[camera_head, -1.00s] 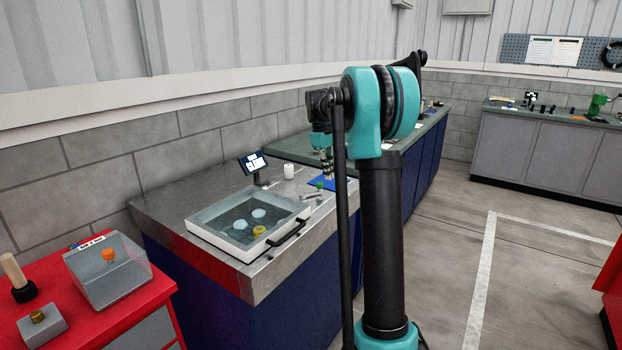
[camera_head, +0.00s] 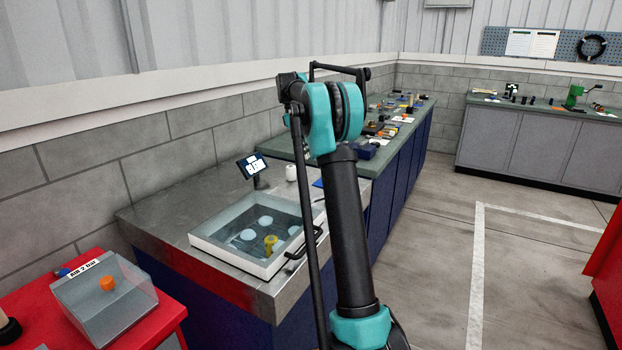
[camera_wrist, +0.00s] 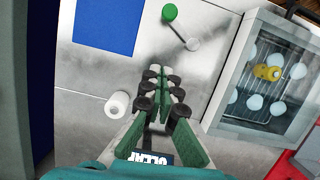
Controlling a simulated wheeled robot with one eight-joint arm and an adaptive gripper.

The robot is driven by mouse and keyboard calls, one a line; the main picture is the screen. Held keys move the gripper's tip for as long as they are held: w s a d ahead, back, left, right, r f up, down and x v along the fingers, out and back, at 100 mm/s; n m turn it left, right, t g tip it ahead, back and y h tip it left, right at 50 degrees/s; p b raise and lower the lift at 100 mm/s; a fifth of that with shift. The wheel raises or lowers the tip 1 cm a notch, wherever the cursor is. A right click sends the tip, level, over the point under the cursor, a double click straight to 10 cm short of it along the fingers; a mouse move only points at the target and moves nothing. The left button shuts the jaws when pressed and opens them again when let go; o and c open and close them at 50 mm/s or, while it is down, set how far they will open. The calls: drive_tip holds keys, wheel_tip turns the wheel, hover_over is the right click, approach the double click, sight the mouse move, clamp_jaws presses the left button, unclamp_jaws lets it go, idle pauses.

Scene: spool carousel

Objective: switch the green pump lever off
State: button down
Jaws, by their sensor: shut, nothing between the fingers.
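The green pump lever (camera_wrist: 180,28) shows at the top of the wrist view. It has a green knob at its upper left end and a pale pivot at its lower right end, on the steel counter. My gripper (camera_wrist: 160,72) is shut and empty, with its fingertips apart from the lever in the picture, below and left of its pivot. In the head view my arm hides the lever and the gripper.
A white roll (camera_wrist: 117,104) stands at left. A blue mat (camera_wrist: 107,25) lies at upper left. A tablet on a stand (camera_head: 252,165) is at the counter's back.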

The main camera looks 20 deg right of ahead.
idle(0.3)
drive_tip(key=x, duration=1)
drive_tip(key=shift+s+d+f, duration=0.1)
drive_tip(key=shift+s+d, duration=0.05)
drive_tip(key=shift+d, duration=0.05)
drive_tip(key=shift+s+d, duration=1)
drive_tip(key=shift+d, duration=0.1)
drive_tip(key=shift+s+d, duration=0.2)
drive_tip(key=shift+d, duration=0.1)
